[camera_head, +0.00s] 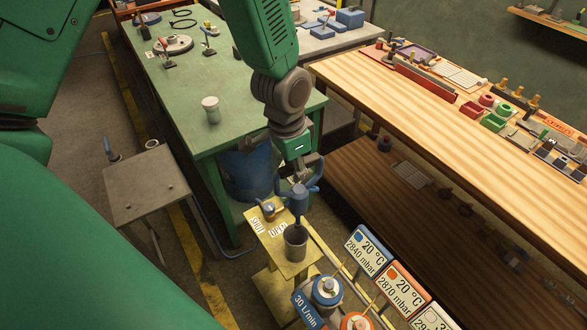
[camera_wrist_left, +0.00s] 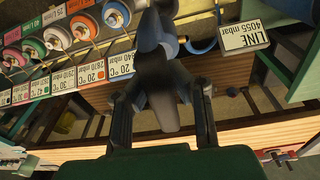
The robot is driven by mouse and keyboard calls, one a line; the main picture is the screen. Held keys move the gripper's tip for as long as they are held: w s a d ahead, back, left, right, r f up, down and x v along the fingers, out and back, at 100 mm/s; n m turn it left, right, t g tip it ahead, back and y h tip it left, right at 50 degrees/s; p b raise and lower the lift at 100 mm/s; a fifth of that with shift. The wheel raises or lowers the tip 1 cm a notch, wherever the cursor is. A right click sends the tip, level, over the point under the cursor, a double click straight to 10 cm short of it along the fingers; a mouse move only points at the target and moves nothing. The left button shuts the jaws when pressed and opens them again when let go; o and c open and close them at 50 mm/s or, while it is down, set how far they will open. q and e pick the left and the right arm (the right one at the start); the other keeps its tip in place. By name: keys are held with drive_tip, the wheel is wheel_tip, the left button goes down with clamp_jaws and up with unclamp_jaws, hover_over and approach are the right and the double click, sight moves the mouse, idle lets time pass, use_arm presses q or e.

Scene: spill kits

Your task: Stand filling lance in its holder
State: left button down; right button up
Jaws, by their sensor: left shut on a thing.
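The filling lance (camera_head: 299,198) is blue with a grey part. It hangs roughly upright below my left gripper (camera_head: 300,177), which is shut on it. In the left wrist view the lance (camera_wrist_left: 152,60) lies between the two dark fingers of the gripper (camera_wrist_left: 162,100). The holder (camera_head: 296,246), a grey open cup, stands on a yellow stand directly under the lance. The lance's lower end is at the cup's mouth; I cannot tell whether it is inside or just above. My right gripper is not in view.
The yellow stand (camera_head: 287,268) carries OPEN and SHUT labels and a small valve (camera_head: 268,208). Gas bottles (camera_head: 327,290) with pressure signs (camera_head: 366,250) stand close at the right. A green table (camera_head: 180,100) and a blue drum (camera_head: 246,172) are behind.

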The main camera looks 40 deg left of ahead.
use_arm(q)
drive_tip(key=shift+w+a+r, duration=0.1)
drive_tip(key=shift+w+a, duration=0.05)
drive_tip(key=shift+a, duration=0.1)
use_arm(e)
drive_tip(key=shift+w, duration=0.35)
use_arm(q)
drive_tip(key=shift+a+p, duration=0.2)
drive_tip(key=shift+p, duration=0.15)
wheel_tip(320, 180, down, 3)
drive_tip(key=shift+f+b, duration=0.1)
drive_tip(key=shift+b, duration=0.65)
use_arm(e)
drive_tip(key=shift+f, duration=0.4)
use_arm(q)
drive_tip(key=shift+d, duration=0.1)
drive_tip(key=shift+p, duration=0.3)
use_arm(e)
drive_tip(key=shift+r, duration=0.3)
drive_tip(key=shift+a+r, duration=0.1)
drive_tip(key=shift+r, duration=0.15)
